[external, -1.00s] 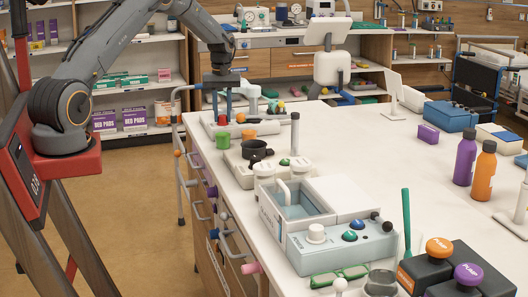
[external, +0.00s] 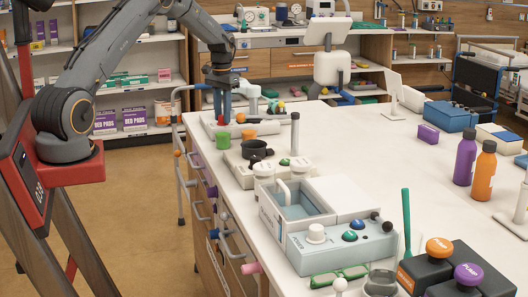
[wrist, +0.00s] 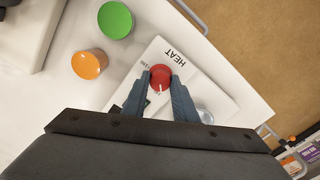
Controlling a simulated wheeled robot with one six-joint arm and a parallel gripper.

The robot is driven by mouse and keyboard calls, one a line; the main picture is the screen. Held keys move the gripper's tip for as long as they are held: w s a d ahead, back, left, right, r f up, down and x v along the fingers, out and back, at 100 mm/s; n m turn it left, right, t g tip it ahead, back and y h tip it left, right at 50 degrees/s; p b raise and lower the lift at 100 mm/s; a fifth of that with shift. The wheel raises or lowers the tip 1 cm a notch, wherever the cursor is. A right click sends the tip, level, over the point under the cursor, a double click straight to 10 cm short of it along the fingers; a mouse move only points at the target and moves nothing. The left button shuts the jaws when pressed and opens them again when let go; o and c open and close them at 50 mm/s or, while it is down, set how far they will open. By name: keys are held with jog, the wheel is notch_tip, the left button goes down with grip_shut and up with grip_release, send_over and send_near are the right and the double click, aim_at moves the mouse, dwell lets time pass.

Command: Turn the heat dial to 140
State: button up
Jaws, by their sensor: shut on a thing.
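The heat dial (wrist: 160,76) is a round red knob with a white pointer mark, on a white panel (wrist: 150,58) printed HEAT. In the wrist view my gripper (wrist: 160,86) is shut on the dial, one blue-grey finger on each side. The pointer mark faces the lower side of the picture, toward my gripper. The small scale figures are partly covered by the fingers and too small to read. In the external view my gripper (external: 222,118) points down at the far left corner of the counter, and its fingers mostly hide the dial.
A black pan (external: 254,148) and a white water bath (external: 296,205) stand nearer along the counter (external: 380,170). The counter edge is close by the panel.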

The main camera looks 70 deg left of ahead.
jog(key=shift+m, duration=1.3)
jog(key=o, duration=1)
jog(key=shift+o, duration=0.2)
jog(key=shift+r+b, duration=1.25)
jog(key=shift+r, duration=2.7)
